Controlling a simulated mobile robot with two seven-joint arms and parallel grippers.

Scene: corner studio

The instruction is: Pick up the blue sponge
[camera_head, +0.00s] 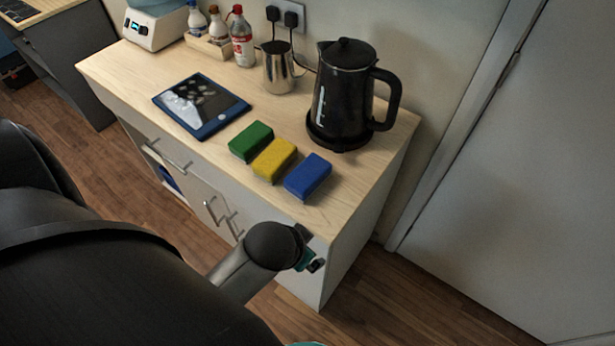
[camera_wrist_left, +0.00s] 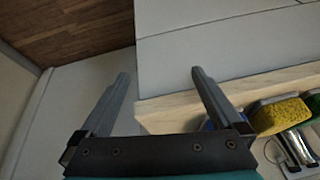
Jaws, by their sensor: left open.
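The blue sponge (camera_head: 308,176) lies on the wooden counter top at the right end of a row of three sponges. In the left wrist view only a sliver of blue shows, mostly hidden behind one finger. The yellow sponge (camera_head: 274,159) lies beside it, then the green sponge (camera_head: 251,140). My left gripper (camera_head: 312,262) is beyond the counter's front edge, nearer to me than the blue sponge and apart from it. In the left wrist view the left gripper (camera_wrist_left: 160,73) has its fingers wide apart with nothing between them. My right gripper is not seen.
A black kettle (camera_head: 345,92) stands close behind the blue sponge, with a steel jug (camera_head: 278,68) to its left. A tablet (camera_head: 201,105) lies left of the sponges. Bottles (camera_head: 241,38) stand at the back. The counter's front right corner is clear.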

